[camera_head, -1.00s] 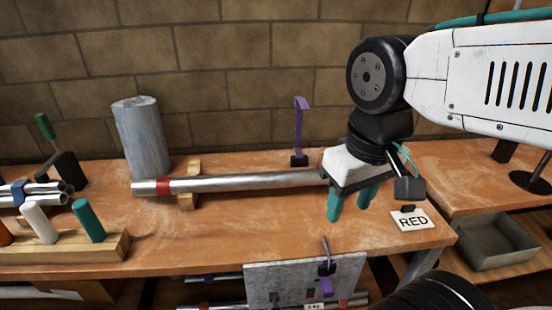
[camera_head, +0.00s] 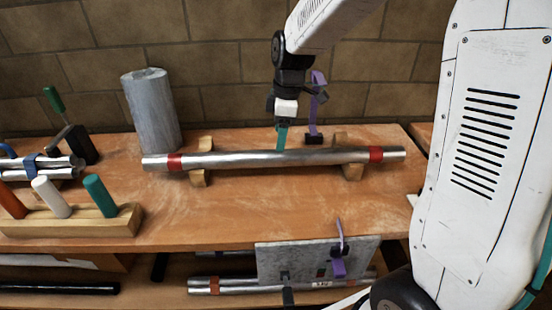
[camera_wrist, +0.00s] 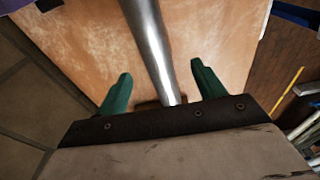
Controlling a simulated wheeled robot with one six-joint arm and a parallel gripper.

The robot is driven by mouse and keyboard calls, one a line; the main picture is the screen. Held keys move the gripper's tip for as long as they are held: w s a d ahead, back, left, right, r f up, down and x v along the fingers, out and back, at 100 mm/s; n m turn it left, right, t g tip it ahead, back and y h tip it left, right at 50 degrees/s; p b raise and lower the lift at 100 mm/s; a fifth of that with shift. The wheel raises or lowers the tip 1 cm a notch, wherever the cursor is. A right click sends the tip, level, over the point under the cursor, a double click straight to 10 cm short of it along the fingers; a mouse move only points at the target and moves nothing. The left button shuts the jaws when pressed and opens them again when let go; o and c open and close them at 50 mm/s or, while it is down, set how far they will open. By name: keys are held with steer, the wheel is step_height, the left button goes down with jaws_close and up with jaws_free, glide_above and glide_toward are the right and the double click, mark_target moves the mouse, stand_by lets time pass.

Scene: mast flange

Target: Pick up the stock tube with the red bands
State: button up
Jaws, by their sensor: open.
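The stock tube (camera_head: 240,159) is a long silver tube with a red band near each end. It lies level across two wooden cradles (camera_head: 201,174) on the bench. My gripper (camera_head: 281,138) is at the tube's middle, pointing down, with its teal fingers partly hidden by the tube in the head view. In the wrist view the tube (camera_wrist: 150,45) runs between the two spread green fingers (camera_wrist: 161,86), apart from both. My gripper is open and holds nothing. How far down the fingers reach around the tube is hard to tell.
A grey cylinder (camera_head: 152,112) stands behind the tube's left end. A purple hooked stand (camera_head: 315,105) is close right of my gripper. A wooden block with coloured pegs (camera_head: 75,224) is at the left front. Another banded tube (camera_head: 215,286) lies on the lower shelf.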

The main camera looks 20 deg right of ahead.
mark_target(277, 154)
steer(key=shift+w+f, duration=0.35)
steer(key=shift+f, duration=0.1)
steer(key=f, duration=0.7)
steer(key=shift+w+a+f, duration=0.15)
steer(key=shift+a+f, duration=0.1)
steer(key=shift+f, duration=0.05)
steer(key=c, duration=1.4)
steer(key=shift+r, duration=0.15)
steer(key=shift+c, duration=0.2)
